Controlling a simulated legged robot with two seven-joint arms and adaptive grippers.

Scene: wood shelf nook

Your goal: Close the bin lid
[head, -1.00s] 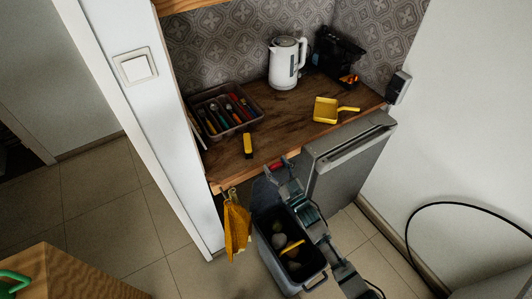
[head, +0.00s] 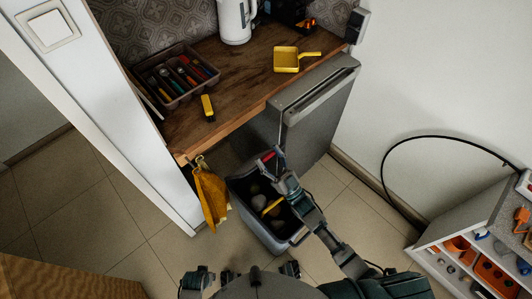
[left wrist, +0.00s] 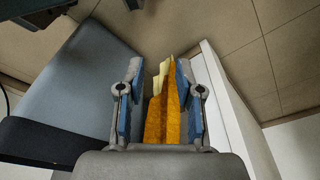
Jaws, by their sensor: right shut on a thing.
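The grey bin (head: 262,236) stands on the tiled floor below the counter, open at the top, with roundish things and a yellow piece inside. Its dark lid (head: 251,167) appears raised at the back, partly hidden by shadow and my arm. My right gripper (head: 271,157) is shut at the back of the bin, by a red piece at the lid's edge; the exact contact is too small to see. My left gripper (left wrist: 158,95) is open in the left wrist view. A yellow cloth (left wrist: 167,115) shows between its fingers, seemingly beyond them.
The cloth hangs from a hook at the counter's (head: 222,98) front corner, left of the bin. A grey appliance door (head: 318,115) stands right of the bin. A cutlery tray (head: 176,100) and yellow scoop (head: 286,60) lie on the counter. A white cabinet (head: 432,233) stands at right.

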